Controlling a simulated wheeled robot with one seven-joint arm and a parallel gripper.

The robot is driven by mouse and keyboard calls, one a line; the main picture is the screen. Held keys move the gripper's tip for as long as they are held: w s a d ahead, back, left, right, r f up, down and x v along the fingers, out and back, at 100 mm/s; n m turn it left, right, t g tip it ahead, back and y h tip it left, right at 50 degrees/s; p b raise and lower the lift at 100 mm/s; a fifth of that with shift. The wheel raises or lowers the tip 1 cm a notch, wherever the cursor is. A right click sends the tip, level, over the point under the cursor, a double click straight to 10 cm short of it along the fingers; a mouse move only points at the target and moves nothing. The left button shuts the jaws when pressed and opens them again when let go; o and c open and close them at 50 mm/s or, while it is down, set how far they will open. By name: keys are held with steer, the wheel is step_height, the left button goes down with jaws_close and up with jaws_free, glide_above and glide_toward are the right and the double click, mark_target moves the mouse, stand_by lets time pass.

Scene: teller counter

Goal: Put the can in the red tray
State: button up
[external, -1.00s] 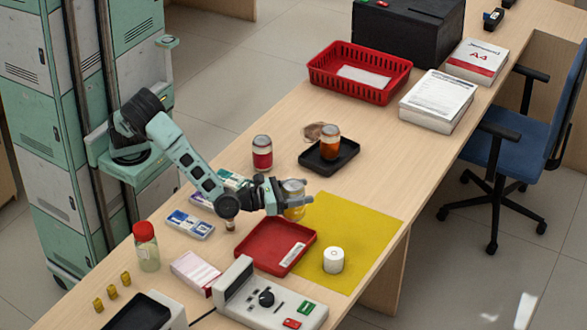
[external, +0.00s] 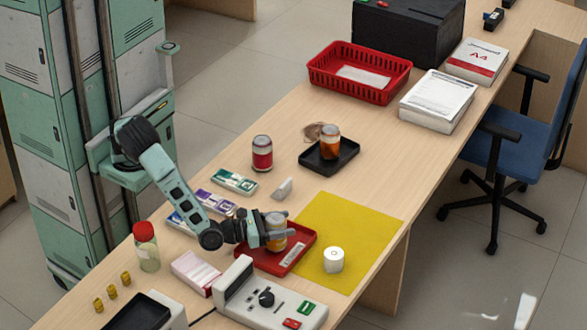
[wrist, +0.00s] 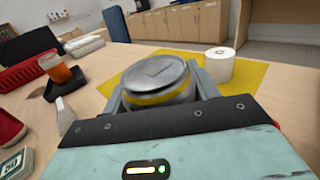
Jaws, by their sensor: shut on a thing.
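A yellow can with a silver lid (external: 275,232) is held in my gripper (external: 277,236), whose fingers close on its two sides. In the wrist view the can's lid (wrist: 155,76) fills the space between the fingers. The can is over the red tray (external: 304,240), which lies on the counter beside the yellow mat. I cannot tell whether the can's base touches the tray, because the fingers hide its lower part. My gripper partly covers the tray's left side.
A white roll (external: 333,260) stands on the yellow mat (external: 360,228). A red can (external: 262,153) and a black tray (external: 313,163) with an amber jar (external: 330,142) stand farther back. A white device (external: 265,300) sits in front of the red tray. A red basket (external: 318,83) is at the back.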

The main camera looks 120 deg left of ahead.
steer(key=shift+f, duration=0.15)
steer(key=o, duration=1.2)
steer(key=shift+s+d, duration=0.1)
steer(key=shift+d, duration=0.05)
steer(key=shift+v, duration=3.55)
